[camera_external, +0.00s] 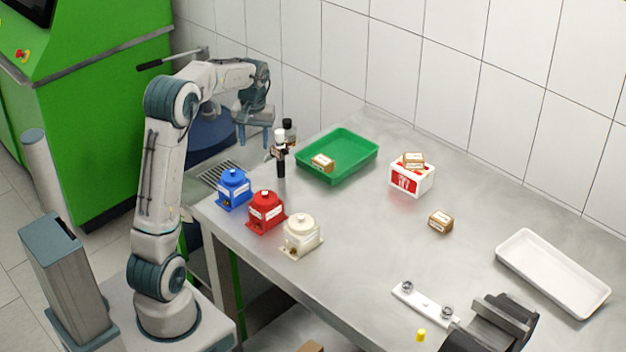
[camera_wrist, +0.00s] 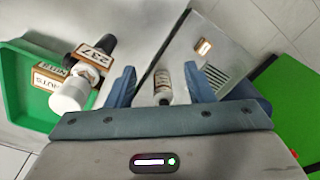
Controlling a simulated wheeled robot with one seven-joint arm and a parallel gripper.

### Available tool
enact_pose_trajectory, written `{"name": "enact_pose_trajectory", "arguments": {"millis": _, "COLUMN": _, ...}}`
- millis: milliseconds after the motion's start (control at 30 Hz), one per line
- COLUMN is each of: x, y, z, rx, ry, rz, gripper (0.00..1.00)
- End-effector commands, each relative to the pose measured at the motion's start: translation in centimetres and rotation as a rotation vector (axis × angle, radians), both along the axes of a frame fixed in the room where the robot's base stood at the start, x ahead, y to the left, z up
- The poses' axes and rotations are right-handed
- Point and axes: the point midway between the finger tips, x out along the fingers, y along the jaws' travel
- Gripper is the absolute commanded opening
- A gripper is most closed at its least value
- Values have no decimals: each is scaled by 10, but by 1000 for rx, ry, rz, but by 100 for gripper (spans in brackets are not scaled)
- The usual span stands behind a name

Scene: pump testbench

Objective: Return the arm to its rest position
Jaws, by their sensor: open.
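My gripper (camera_external: 255,130) is open and empty. It hangs at the end of my bent arm, above the left end of the table, near the green machine. In the wrist view its two blue fingers (camera_wrist: 158,88) stand apart. A bottle with a pale label (camera_wrist: 163,85) shows between them, but nothing is gripped. A white-capped bottle (camera_wrist: 70,95) with a tag reading 237 stands left of the fingers in the wrist view. In the external view the dark bottles (camera_external: 281,150) stand on the table just right of my gripper.
A green tray (camera_external: 362,165) holds a small box. Blue (camera_external: 233,190), red (camera_external: 266,213) and white (camera_external: 302,236) pump units line the table's left edge. A red-white box (camera_external: 410,180), a small carton (camera_external: 440,221) and a white tray (camera_external: 552,272) lie further right.

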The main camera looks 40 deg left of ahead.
Motion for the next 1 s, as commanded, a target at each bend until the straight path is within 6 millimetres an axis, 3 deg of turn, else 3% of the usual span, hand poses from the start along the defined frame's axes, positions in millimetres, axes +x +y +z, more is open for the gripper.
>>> {"name": "enact_pose_trajectory", "arguments": {"millis": 33, "x": -13, "y": -13, "z": 12, "rx": 2, "ry": -3, "rz": -31, "gripper": 48}}
{"name": "enact_pose_trajectory", "arguments": {"millis": 200, "x": -59, "y": -53, "z": 34, "rx": 6, "ry": -7, "rz": -138, "gripper": 48}}
{"name": "enact_pose_trajectory", "arguments": {"millis": 400, "x": -119, "y": -101, "z": 45, "rx": 10, "ry": -35, "rz": -283, "gripper": 48}}
{"name": "enact_pose_trajectory", "arguments": {"millis": 700, "x": -195, "y": -165, "z": 26, "rx": 21, "ry": -147, "rz": -529, "gripper": 48}}
{"name": "enact_pose_trajectory", "arguments": {"millis": 900, "x": -221, "y": -185, "z": 11, "rx": 27, "ry": -206, "rz": -629, "gripper": 48}}
{"name": "enact_pose_trajectory", "arguments": {"millis": 1000, "x": -222, "y": -186, "z": 11, "rx": 27, "ry": -208, "rz": -632, "gripper": 48}}
